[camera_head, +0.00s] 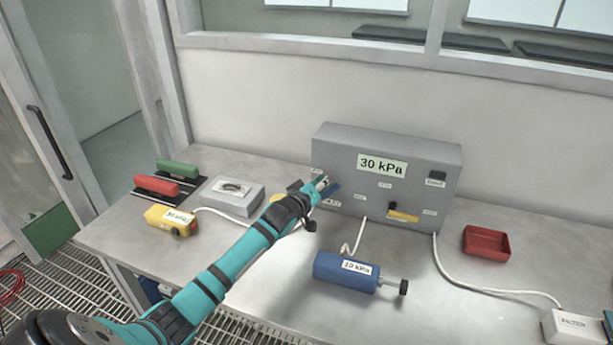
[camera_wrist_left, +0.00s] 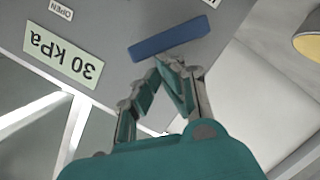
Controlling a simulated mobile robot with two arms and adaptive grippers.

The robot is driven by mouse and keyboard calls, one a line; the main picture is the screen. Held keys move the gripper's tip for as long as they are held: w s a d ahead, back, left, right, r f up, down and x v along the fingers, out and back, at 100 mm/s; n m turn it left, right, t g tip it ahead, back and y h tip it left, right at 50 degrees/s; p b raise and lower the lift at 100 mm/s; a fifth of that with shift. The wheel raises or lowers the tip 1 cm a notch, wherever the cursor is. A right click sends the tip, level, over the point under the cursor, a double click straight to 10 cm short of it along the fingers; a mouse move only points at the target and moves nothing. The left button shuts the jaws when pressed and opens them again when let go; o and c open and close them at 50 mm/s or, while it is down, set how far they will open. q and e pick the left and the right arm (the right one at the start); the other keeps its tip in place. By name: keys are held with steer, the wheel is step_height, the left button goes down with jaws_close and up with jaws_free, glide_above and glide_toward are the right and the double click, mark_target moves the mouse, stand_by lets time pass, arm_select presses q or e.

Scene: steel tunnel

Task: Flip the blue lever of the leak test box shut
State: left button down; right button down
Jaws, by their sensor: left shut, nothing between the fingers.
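The grey leak test box (camera_head: 440,165) stands on the steel bench against the wall, with a "30 kPa" label on its front. Its blue lever (camera_head: 334,190) is at the left of the front face and slants, partly hidden by my gripper. In the left wrist view the blue lever (camera_wrist_left: 168,41) is a bar just beyond my fingertips. My left gripper (camera_head: 322,183) is shut and empty right by the lever. In the left wrist view its fingertips (camera_wrist_left: 168,62) meet at or almost at the bar's edge; contact is unclear. My right gripper is out of view.
A yellow lever (camera_head: 403,216) is at the box's lower right. A blue "10 kPa" cylinder (camera_head: 333,268) lies in front, a yellow one (camera_head: 160,217) at left. A red tray (camera_head: 486,242) is at right. White hoses cross the bench. Red and green handled tools lie at far left.

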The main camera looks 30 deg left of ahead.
mark_target(337, 189)
arm_select(q)
steer(key=m, duration=0.1)
steer(key=d+m+y+p, duration=0.1)
steer(key=d+m, duration=0.1)
steer(key=shift+w+d+f+m+g, duration=0.25)
steer(key=shift+w+f+m+g, duration=0.05)
steer(key=shift+f+g, duration=0.1)
steer(key=shift+w+d+f+m+y, duration=0.15)
steer(key=shift+d+f+m+y, duration=0.4)
steer(key=shift+m, duration=0.45)
steer(key=shift+w+d+f+m+y+b, duration=0.15)
steer(key=shift+d+f+m+y+b, duration=0.25)
steer(key=shift+m, duration=0.6)
steer(key=shift+r, duration=0.1)
